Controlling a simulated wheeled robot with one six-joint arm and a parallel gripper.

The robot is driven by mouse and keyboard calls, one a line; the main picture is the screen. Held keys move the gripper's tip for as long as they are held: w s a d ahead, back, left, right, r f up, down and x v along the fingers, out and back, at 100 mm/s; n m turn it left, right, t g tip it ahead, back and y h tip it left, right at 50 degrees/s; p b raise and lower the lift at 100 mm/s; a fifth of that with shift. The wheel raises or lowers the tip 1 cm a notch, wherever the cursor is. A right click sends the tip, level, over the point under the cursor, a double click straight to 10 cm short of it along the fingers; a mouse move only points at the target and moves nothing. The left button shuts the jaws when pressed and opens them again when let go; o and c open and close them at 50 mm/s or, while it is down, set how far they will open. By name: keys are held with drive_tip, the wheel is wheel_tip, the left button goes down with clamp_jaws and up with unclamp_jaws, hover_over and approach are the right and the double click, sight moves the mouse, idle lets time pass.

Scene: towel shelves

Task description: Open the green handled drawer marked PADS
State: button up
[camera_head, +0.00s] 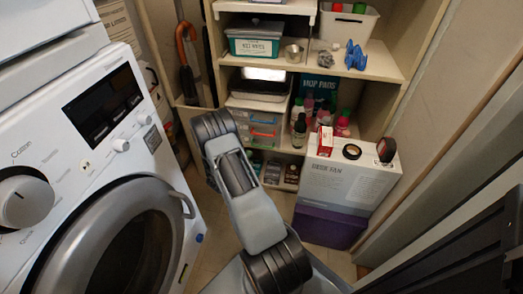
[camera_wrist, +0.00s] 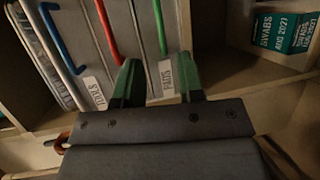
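In the wrist view a green handle (camera_wrist: 160,27) runs along the front of a grey drawer with a white label reading PADS (camera_wrist: 166,77). My gripper (camera_wrist: 158,70) is open and empty in front of this drawer. Its two dark green fingers stand apart, with the lower end of the handle and the label between or just beyond them. I cannot tell whether either finger touches the drawer. In the head view the drawer stack (camera_head: 254,128) sits on a middle shelf, partly hidden by my arm, and my fingers are hidden there. The drawer looks shut.
Neighbouring drawers have a red handle (camera_wrist: 106,28) and a blue handle (camera_wrist: 57,33). Bottles (camera_head: 300,130) stand to the right on the shelf. A white washing machine (camera_head: 110,160) is at left, a fan box (camera_head: 350,182) at right.

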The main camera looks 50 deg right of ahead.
drive_tip(key=b+x, duration=0.2)
drive_tip(key=x, duration=0.9)
drive_tip(key=shift+b, duration=0.35)
clamp_jaws()
